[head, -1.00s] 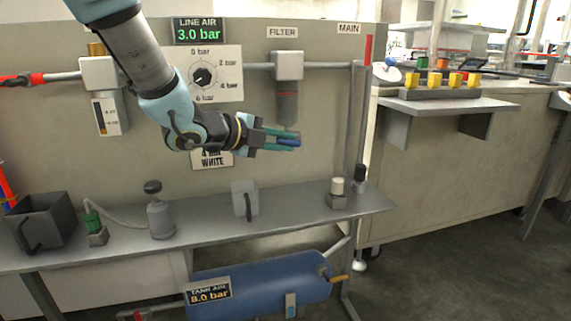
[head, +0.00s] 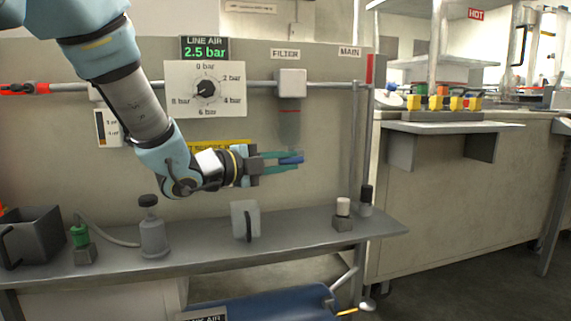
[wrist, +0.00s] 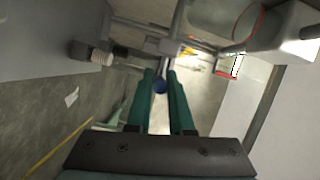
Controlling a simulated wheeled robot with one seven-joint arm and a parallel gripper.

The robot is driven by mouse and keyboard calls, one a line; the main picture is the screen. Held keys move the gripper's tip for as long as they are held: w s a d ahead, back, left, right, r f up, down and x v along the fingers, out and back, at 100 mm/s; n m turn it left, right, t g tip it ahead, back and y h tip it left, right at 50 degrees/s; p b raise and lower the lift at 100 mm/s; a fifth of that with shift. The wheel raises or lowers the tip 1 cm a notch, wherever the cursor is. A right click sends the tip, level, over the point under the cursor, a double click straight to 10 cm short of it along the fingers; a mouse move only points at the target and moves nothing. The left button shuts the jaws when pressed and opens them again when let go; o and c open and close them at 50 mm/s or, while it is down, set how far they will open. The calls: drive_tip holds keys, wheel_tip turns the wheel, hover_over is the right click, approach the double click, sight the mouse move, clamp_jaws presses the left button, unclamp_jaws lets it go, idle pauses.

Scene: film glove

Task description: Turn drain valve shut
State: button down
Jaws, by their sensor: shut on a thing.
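The line air display (head: 205,48) reads 2.5 bar above a pressure dial (head: 206,89).
A bench shelf (head: 285,250) below holds a grey box (head: 40,237), a grey bottle (head: 152,235), a grey panel (head: 245,220) and two small knobbed items at right. A pipe (head: 355,150) runs down right of the filter. Open floor (head: 450,285) lies at right.

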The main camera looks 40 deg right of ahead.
drive_tip(key=shift+f, duration=0.1)
drive_tip(key=c, duration=0.8)
unclamp_jaws()
drive_tip(key=a+p, duration=0.1)
drive_tip(key=a, duration=0.9)
drive_tip(key=shift+a+r+p, duration=0.35)
drive_tip(key=shift+s, duration=0.1)
